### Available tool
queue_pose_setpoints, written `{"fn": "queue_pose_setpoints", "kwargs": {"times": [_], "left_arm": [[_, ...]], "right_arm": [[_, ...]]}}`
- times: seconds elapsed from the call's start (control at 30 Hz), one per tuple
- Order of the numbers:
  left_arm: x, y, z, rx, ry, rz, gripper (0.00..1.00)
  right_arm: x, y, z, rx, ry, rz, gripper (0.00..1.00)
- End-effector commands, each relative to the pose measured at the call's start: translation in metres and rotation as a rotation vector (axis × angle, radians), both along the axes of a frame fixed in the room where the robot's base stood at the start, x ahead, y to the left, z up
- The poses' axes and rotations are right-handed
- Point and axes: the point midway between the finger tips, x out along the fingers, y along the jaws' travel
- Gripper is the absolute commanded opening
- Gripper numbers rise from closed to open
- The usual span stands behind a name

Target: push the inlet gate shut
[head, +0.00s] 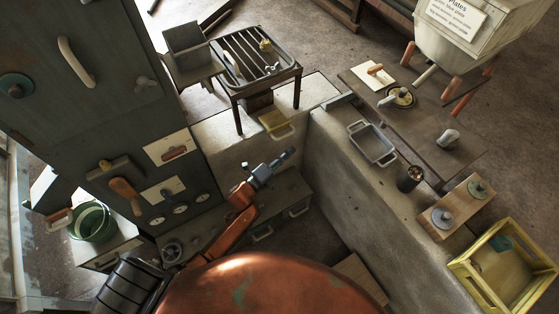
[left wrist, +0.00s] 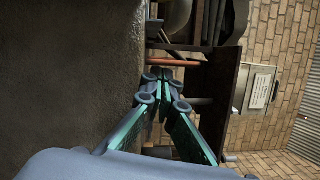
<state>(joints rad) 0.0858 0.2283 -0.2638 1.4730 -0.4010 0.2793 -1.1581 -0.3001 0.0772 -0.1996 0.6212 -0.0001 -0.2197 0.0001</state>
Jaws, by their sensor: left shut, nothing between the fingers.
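My left gripper (head: 291,152) is at the end of the orange arm, in the open space between the dark cabinet and the pale stone wall. Its fingers are together with nothing between them; in the left wrist view the closed fingertips (left wrist: 165,76) meet near the middle. A yellow plate with a handle (head: 275,122) is on the pale ledge just beyond the gripper, apart from it. I cannot tell whether this plate is the inlet gate, and no other part is clearly marked as it. My right gripper is not in view.
The stone wall (head: 345,160) runs along the right of the gripper, with a grey tray (head: 372,143) on it. A grated table (head: 262,66) stands beyond. The dark cabinet (head: 100,100) is at left. A rounded copper body (head: 270,285) fills the bottom.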

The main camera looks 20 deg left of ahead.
Motion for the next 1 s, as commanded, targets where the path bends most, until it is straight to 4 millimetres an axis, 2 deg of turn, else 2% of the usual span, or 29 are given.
{"fn": "queue_pose_setpoints", "kwargs": {"times": [0.1,0.23,0.77,1.0], "left_arm": [[0.012,0.016,0.003,0.004,-0.001,0.000,0.00],[0.020,0.026,0.005,0.002,0.000,-0.001,0.00],[0.026,0.036,0.007,0.000,0.001,0.001,0.00],[0.056,0.074,0.003,0.005,0.002,0.002,0.00]], "right_arm": [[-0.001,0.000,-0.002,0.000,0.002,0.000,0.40],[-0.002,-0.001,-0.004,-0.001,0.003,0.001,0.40],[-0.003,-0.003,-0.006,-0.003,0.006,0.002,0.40],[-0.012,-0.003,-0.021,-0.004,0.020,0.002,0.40]]}}
